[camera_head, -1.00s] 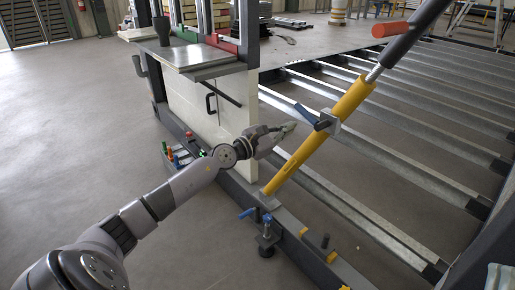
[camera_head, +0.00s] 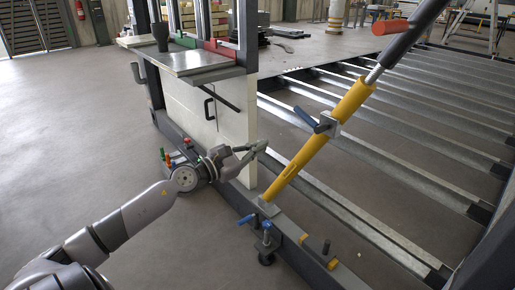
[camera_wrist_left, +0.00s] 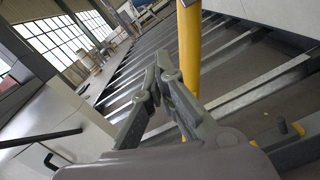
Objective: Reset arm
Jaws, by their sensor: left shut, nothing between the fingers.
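My left gripper (camera_head: 258,148) is in front of the white panel's lower right part in the head view, a little left of the yellow cylinder. Its fingers are shut with nothing between them. In the left wrist view the closed fingertips (camera_wrist_left: 160,62) show beside the yellow cylinder (camera_wrist_left: 189,45), apart from it as far as I can tell. My left arm comes in from the lower left. My right gripper is not in view.
The yellow cylinder (camera_head: 318,142) slants up from the dark frame beam (camera_head: 290,238). Blue-handled clamps (camera_head: 266,226) stand on the beam. The white panel (camera_head: 232,118) has a black handle. A grey shelf (camera_head: 186,58) juts out above. Open grey floor (camera_head: 70,130) lies to the left.

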